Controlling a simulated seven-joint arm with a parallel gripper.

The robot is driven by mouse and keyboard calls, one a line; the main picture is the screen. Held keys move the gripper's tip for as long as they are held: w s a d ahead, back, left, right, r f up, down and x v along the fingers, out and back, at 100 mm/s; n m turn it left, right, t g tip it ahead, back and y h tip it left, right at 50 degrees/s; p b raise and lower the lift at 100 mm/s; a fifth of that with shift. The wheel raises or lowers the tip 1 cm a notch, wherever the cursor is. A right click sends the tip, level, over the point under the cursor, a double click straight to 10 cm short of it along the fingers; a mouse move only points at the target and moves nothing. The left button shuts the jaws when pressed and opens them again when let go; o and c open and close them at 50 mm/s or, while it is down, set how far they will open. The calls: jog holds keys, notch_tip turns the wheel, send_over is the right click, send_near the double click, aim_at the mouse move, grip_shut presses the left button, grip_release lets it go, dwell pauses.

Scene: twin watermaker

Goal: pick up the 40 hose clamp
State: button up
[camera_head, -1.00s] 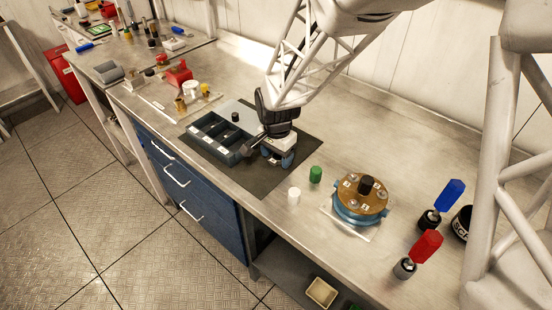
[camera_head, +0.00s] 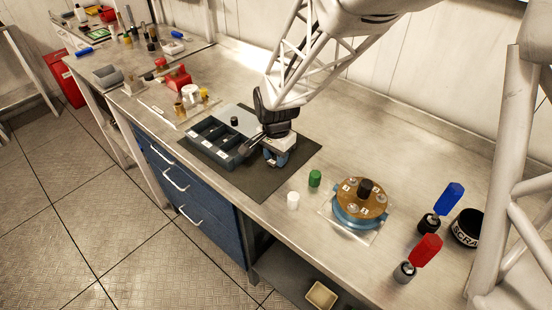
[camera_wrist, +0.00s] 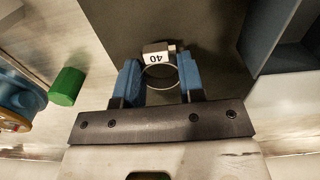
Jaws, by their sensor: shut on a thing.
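The 40 hose clamp (camera_wrist: 156,56) is a thin metal ring with a block marked 40, seen in the wrist view. My gripper (camera_wrist: 160,80) has blue fingers on either side of the ring and is shut on it. The labelled block points away from the palm, over the dark mat. In the head view my gripper (camera_head: 275,157) is over the dark mat, just right of the compartment tray; the clamp is too small or hidden to make out there. I cannot tell whether the clamp touches the mat.
The dark compartment tray (camera_head: 228,161) stands left of my gripper on the dark mat (camera_head: 262,187). A green cap (camera_head: 314,178), a white cap (camera_head: 293,200) and a blue round device with a brass top (camera_head: 361,200) stand to the right. Bare bench lies behind.

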notch_tip(320, 180, up, 9)
jog(key=shift+f, duration=0.15)
jog(key=shift+w+a, duration=0.1)
dwell(0.8)
